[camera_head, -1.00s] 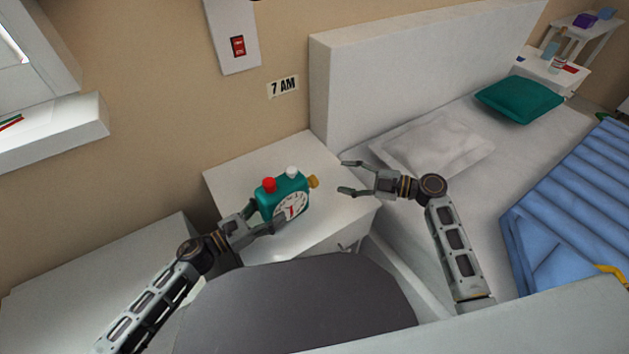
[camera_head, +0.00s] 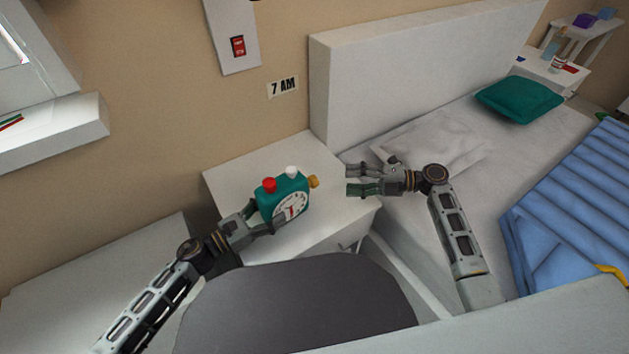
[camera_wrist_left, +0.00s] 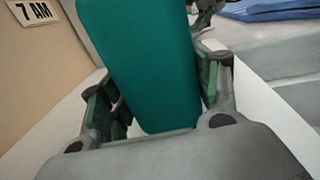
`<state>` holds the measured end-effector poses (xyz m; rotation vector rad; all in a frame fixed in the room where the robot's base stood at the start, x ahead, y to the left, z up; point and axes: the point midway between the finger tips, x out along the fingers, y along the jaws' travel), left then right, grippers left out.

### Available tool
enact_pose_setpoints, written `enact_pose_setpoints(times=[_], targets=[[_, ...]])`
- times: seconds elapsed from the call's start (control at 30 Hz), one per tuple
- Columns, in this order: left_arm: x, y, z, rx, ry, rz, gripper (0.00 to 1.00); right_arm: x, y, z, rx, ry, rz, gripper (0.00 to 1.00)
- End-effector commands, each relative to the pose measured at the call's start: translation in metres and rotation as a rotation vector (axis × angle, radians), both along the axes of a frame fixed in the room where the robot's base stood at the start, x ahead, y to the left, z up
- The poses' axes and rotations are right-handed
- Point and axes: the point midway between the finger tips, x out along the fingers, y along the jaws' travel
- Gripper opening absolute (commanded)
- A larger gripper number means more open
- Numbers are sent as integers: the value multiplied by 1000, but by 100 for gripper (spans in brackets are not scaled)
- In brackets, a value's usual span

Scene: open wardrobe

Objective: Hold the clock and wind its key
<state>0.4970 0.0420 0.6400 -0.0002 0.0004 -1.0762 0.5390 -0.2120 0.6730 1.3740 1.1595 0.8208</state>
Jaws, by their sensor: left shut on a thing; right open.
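The teal clock (camera_head: 290,188) is on or just above the white nightstand, with a red knob and a white knob on top and its dial facing the front. Its yellow-orange key (camera_head: 313,182) sticks out from the right side. My left gripper (camera_head: 262,220) is shut on the clock from the left. In the left wrist view the clock's teal side (camera_wrist_left: 145,65) sits between the green-padded fingers. My right gripper (camera_head: 358,180) is open and empty, its fingers pointing left, to the right of the key and apart from it.
The nightstand (camera_head: 245,170) stands against the wall beside the bed's headboard (camera_head: 400,60). A grey-white pillow (camera_head: 440,140) lies behind my right gripper. A "7 AM" sign (camera_head: 283,86) and a red switch (camera_head: 238,46) are on the wall.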

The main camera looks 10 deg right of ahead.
Motion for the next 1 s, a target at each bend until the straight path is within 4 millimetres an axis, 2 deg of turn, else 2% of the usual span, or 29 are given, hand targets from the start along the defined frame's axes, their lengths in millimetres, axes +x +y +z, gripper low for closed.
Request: enact_pose_setpoints(times=[0.57,0.77,1.0], targets=[[1,1,0,0,0,2,43,1,1,0,-6,-15,8,56],[1,1,0,0,0,2,43,4,13,-2,-5,-15,9,56],[1,1,0,0,0,2,43,11,39,-6,-4,-15,9,56]])
